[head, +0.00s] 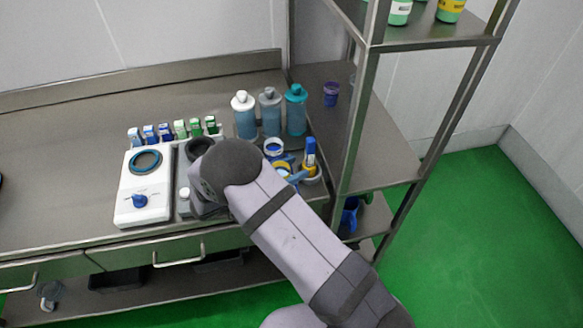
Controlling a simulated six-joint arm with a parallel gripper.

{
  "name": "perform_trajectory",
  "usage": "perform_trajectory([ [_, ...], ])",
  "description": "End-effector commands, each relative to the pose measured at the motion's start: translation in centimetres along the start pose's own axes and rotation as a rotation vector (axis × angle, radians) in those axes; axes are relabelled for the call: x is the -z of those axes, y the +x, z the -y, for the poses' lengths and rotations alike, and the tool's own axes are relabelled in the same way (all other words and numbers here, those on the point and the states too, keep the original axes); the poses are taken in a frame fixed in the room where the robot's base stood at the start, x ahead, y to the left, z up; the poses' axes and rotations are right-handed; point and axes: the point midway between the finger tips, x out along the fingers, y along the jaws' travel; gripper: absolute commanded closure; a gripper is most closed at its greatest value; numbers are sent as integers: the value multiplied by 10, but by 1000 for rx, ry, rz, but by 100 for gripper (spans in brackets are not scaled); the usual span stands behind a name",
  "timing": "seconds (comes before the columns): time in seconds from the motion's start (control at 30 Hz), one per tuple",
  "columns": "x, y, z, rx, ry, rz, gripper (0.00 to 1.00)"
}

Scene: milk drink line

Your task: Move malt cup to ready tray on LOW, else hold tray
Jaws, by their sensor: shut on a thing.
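My arm comes in from the lower right and its wrist end is over the counter, between the white device and the bottles. My gripper's jaws are not visible, hidden by my own arm. I cannot pick out the malt cup, and whether it is in the jaws does not show. A small round white-rimmed container with blue inside (274,147) stands right of my arm, but I cannot tell what it is. I cannot make out a ready tray, a hold tray or a LOW reading.
A white device (145,185) with a blue ring and blue knob stands left of my arm. Several small cartons line up behind it. A metal shelf rack (365,120) bounds the right. The counter's left (60,170) is mostly clear.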

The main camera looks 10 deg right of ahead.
Motion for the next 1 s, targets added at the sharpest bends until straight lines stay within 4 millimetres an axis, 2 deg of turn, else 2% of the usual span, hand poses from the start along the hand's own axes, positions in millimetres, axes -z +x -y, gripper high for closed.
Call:
perform_trajectory([
  [0.43,-5,1,0,0,1,-1,92],
  [0.47,-4,1,0,0,1,0,53],
  [0.5,-4,1,0,0,1,0,44],
  [0.53,-4,1,0,0,1,0,42],
  [0.9,0,0,0,0,1,0,42],
  [1.0,-2,-6,1,2,1,0,42],
])
